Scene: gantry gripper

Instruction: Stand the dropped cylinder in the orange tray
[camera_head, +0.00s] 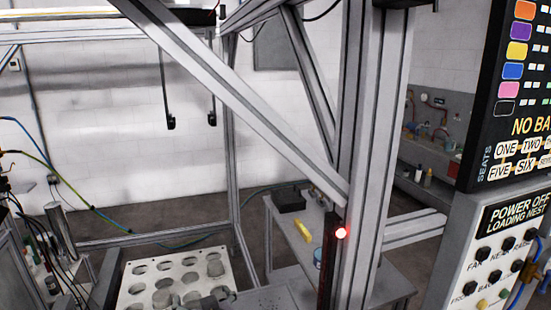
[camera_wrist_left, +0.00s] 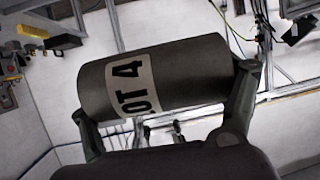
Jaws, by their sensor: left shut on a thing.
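In the left wrist view my left gripper (camera_wrist_left: 168,98) is shut on a dark grey cylinder (camera_wrist_left: 195,72). The fingers press on its two ends, and it lies across the jaws, slightly tilted. A pale label with large black characters, partly readable as "OT 4", wraps around it. In the head view I cannot make out my left gripper or this cylinder. My right gripper is in neither view. I see no orange tray in either view.
A white plate with round holes (camera_head: 140,268) stands at the lower middle, with several grey pieces at it. Metal frame posts (camera_head: 375,160) and a diagonal beam (camera_head: 235,95) cross the view. Two black prongs (camera_head: 190,120) hang above. A bench (camera_head: 385,285) and sign panels (camera_head: 510,215) are at right.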

